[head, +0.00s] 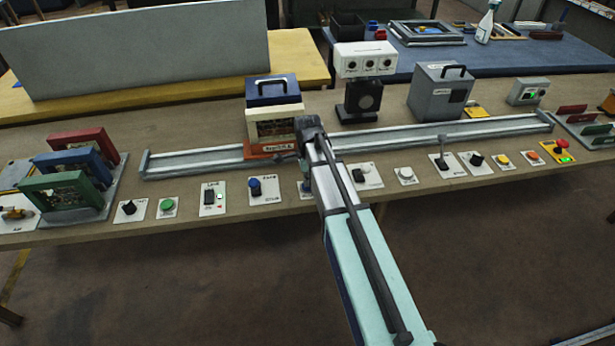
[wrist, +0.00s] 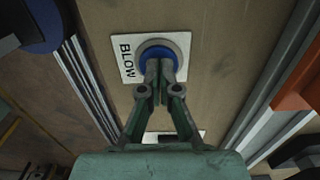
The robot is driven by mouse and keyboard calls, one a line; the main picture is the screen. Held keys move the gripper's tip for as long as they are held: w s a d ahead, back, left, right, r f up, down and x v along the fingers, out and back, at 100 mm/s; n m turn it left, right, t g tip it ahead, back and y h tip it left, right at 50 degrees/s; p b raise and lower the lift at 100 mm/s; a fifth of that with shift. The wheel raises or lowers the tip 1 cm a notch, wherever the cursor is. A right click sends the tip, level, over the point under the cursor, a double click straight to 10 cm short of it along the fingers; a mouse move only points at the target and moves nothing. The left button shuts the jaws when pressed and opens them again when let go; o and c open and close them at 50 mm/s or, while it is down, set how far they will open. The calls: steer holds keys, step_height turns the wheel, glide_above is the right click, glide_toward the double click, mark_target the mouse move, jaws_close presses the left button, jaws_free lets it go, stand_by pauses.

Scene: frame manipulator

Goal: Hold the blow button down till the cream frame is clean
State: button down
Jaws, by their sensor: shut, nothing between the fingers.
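The blow button (wrist: 158,50) is blue with a grey ring, on a white plate (wrist: 128,72) marked BLOW in the wrist view. My gripper (wrist: 160,72) is shut and empty, its fingertips over the button's near side. They seem to touch it, but I cannot tell whether it is pressed down. In the head view my arm hides most of this button and the fingers. The cream frame (head: 275,128) stands upright in an orange carriage (head: 272,151) on the rail, with a dark speckled panel inside. I cannot tell how dirty that panel is.
A blue-topped box (head: 273,90) stands behind the cream frame. A long metal rail (head: 390,142) runs along the bench behind a row of buttons and knobs. Red, blue and green frames (head: 65,195) stand at the left. A camera-like device (head: 364,62) stands behind the rail.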

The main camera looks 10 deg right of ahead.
steer(key=shift+f+b, duration=0.45)
steer(key=shift+f, duration=0.35)
steer(key=shift+s+f, duration=0.25)
steer(key=shift+s, duration=0.1)
stand_by(1.3)
stand_by(0.9)
steer(key=shift+w+r+p, duration=0.1)
steer(key=shift+r+p, duration=0.3)
steer(key=shift+r, duration=0.2)
step_height(320, 180, up, 14)
steer(key=shift+w+f+b, duration=0.15)
steer(key=shift+b, duration=0.15)
